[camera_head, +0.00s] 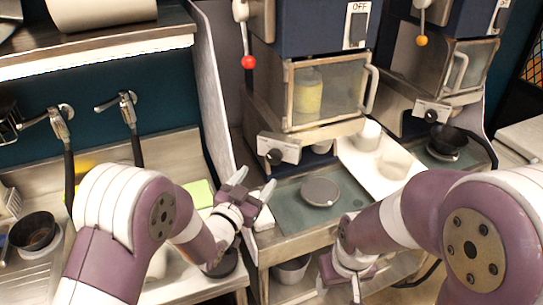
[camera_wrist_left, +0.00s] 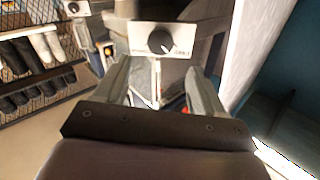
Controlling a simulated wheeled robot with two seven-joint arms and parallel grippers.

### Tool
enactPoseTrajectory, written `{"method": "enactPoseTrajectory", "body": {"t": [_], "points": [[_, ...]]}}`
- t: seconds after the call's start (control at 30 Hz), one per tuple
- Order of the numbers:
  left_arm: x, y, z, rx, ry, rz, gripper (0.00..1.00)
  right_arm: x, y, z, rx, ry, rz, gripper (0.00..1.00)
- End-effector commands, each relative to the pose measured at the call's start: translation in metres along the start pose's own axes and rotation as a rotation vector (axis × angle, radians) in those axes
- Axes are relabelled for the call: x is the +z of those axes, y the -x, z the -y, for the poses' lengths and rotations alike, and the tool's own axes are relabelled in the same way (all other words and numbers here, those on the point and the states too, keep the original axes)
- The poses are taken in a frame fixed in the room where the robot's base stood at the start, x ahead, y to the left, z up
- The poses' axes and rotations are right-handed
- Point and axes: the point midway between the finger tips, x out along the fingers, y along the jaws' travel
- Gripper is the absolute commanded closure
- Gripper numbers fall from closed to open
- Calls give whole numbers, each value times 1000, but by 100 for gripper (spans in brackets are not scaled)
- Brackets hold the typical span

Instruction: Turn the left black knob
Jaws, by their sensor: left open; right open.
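The left black knob (camera_head: 274,157) sits on a pale metal plate on the front of the left machine, below its clear-windowed compartment. It also shows in the left wrist view (camera_wrist_left: 160,42), above and beyond the fingers. My left gripper (camera_head: 253,188) is open and empty, a little below and left of the knob and apart from it. Its two spread fingers show in the left wrist view (camera_wrist_left: 158,88). A second black knob (camera_head: 431,115) is on the right machine. My right gripper (camera_head: 340,284) is low in front of the counter, its fingertips partly cut off by the lower edge.
A grey round dish (camera_head: 320,191) stands on the counter under the left machine. A white tray (camera_head: 352,160) with white cups lies between the machines. A grey partition (camera_head: 213,95) stands left of the left machine. A red-ball lever (camera_head: 248,62) hangs above.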

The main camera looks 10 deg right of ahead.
Motion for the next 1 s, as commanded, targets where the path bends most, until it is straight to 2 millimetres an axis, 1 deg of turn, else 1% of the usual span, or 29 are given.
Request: {"method": "enactPoseTrajectory", "body": {"t": [0.03,0.1,0.2,0.3,0.4,0.5,0.77,0.8,0.87,0.9,0.93,0.97,1.0], "points": [[-6,-14,0,2,0,0,31,-2,13,0,0,0,0,40],[-6,-33,0,2,1,2,31,-3,21,0,0,0,0,40],[-5,-57,1,0,1,1,31,-4,30,0,0,0,0,40],[-4,-74,0,0,1,1,31,-4,35,0,0,0,0,40],[-2,-85,0,1,1,3,31,-5,38,0,0,0,0,40],[-1,-90,0,0,1,1,31,-5,39,0,0,0,0,40],[0,-92,0,0,1,3,31,-5,39,0,0,0,0,40],[0,-92,0,-1,1,3,37,-5,39,0,0,0,0,40],[0,-92,0,-1,1,3,57,-5,39,0,0,0,0,40],[0,-92,0,-1,1,3,70,-5,39,0,0,0,0,40],[0,-92,0,-1,1,3,79,-5,39,0,0,0,0,40],[0,-92,0,-1,1,3,86,-5,39,0,0,0,0,40],[0,-92,0,-1,1,3,86,-5,39,0,0,0,0,40]]}}
